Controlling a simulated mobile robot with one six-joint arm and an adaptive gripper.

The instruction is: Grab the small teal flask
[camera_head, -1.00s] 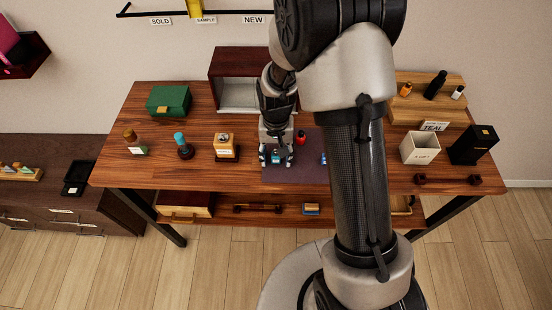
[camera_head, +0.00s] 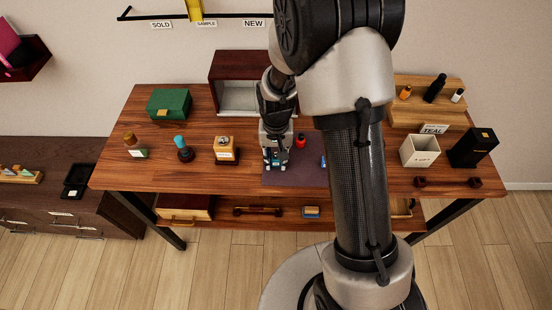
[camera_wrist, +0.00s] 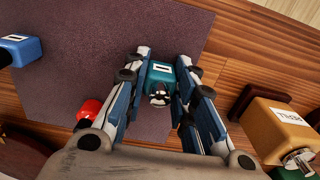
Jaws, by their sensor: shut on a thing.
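The small teal flask (camera_wrist: 160,74) has a white label and a shiny round stopper. In the wrist view it sits between the two fingers of my gripper (camera_wrist: 162,80), which are shut on it from both sides. In the head view my gripper (camera_head: 276,163) is low over the left part of the dark mat (camera_head: 300,174), and the flask is mostly hidden by the fingers. I cannot tell whether the flask touches the mat.
A red bottle (camera_head: 300,140) stands close to the right of my gripper. A blue bottle (camera_wrist: 20,50) stands farther along the mat. An amber block-shaped bottle (camera_head: 226,150) is to the left. A white box (camera_head: 420,150) and a black box (camera_head: 473,148) stand at the right.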

